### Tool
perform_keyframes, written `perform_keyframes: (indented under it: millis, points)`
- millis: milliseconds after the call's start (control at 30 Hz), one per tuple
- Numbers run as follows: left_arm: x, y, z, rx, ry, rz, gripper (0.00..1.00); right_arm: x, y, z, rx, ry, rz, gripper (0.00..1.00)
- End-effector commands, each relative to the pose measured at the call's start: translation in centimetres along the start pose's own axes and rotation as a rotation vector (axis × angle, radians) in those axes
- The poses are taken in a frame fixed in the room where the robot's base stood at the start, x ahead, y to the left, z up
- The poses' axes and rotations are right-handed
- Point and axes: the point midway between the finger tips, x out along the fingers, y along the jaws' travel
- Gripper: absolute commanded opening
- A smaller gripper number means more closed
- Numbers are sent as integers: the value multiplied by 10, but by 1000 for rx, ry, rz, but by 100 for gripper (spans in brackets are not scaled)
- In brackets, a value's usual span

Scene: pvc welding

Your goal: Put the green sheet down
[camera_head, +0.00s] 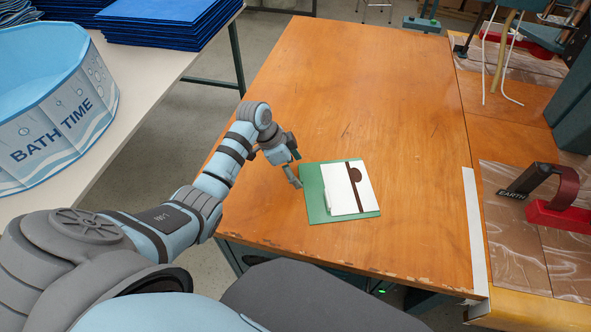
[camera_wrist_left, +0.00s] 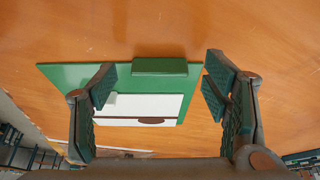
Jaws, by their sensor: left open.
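The green sheet (camera_head: 312,190) lies flat on the wooden table, near its front left part. A white sheet (camera_head: 341,194) with a dark brown strip and a dark round patch lies on top of it. My left gripper (camera_head: 293,170) is at the green sheet's left edge. In the left wrist view the green sheet (camera_wrist_left: 72,75) shows beyond and between the spread fingers of my left gripper (camera_wrist_left: 158,88), with a raised green block (camera_wrist_left: 160,66) at its edge. Nothing is held between the fingers. My right gripper is not in view.
The wooden table (camera_head: 375,90) is clear behind the sheets. A red clamp-like tool marked EARTH (camera_head: 560,215) stands at the right. A blue BATH TIME tub (camera_head: 55,110) and stacked blue sheets (camera_head: 165,20) are on a white table at the left.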

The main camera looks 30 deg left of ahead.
Motion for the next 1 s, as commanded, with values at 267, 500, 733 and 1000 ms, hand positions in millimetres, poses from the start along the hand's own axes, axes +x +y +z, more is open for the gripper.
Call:
perform_keyframes:
  millis: [267, 500, 733, 1000]
  points:
    - [-77, -1, -1, 3, -1, -5, 69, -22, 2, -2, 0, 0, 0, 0]
    - [-110, 0, -1, 2, -1, 0, 69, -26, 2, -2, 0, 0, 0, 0]
    - [-110, 0, -1, 1, 0, 0, 69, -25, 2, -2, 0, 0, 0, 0]
    - [-109, 0, -1, 1, 0, 0, 69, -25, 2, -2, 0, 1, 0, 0]
